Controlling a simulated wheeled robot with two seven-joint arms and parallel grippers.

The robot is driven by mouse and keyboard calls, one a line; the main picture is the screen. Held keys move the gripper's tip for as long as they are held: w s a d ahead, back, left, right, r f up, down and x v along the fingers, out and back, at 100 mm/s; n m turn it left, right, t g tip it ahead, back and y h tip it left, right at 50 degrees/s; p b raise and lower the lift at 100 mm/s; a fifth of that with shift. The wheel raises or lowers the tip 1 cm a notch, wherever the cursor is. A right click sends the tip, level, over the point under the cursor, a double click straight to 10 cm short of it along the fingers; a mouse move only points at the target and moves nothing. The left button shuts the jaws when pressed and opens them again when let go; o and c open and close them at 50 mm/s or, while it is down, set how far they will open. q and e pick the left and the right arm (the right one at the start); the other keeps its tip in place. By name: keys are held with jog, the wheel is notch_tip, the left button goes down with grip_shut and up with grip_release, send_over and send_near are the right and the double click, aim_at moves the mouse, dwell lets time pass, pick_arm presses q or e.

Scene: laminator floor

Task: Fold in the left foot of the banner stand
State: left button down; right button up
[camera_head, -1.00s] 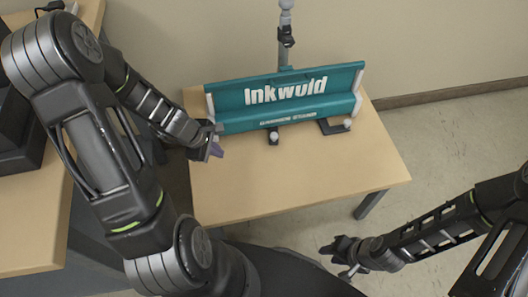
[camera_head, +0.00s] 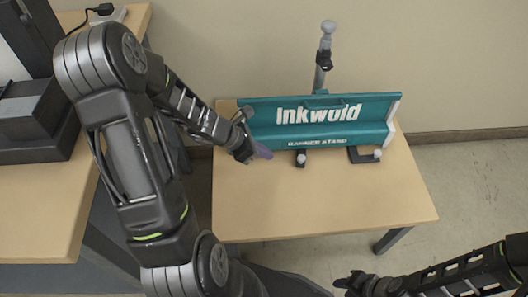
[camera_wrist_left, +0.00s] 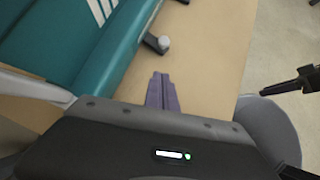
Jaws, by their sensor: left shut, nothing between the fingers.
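The banner stand (camera_head: 320,115) is teal with "Inkwold" lettering and lies lengthwise at the back of the small table. Two dark feet with pale knobs show at its front edge: a left one (camera_head: 301,158), left of the middle, and a right one (camera_head: 362,157). My left gripper (camera_head: 264,152) is shut and empty, its purple fingers at the stand's front left, left of the left foot and apart from it. In the left wrist view the shut fingers (camera_wrist_left: 162,90) point toward the left foot (camera_wrist_left: 155,45). My right gripper (camera_head: 345,282) is low at the bottom edge; its jaws are unclear.
The small wooden table (camera_head: 320,205) is clear in front of the stand. A grey post (camera_head: 322,65) with a knob rises behind the stand. Another table (camera_head: 35,215) with a dark machine (camera_head: 35,120) stands at the left. Open floor (camera_head: 475,190) lies at the right.

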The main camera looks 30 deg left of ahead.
aim_at(302, 156)
pick_arm(q)
jog(key=b+x, duration=0.2)
jog(key=x, duration=0.5)
jog(key=shift+f+b, duration=0.3)
jog(key=shift+b, duration=0.05)
jog(key=shift+w+d, duration=0.85)
jog(key=shift+w, duration=0.1)
jog(key=shift+w+d, duration=0.4)
jog(key=shift+w, duration=0.1)
jog(key=shift+w+d, duration=0.1)
jog(key=shift+w, duration=0.05)
jog(key=shift+w+d, duration=0.3)
jog(key=shift+w, duration=0.25)
jog(key=shift+w+d, duration=0.3)
jog(key=shift+w, duration=0.25)
jog(key=shift+s, duration=0.1)
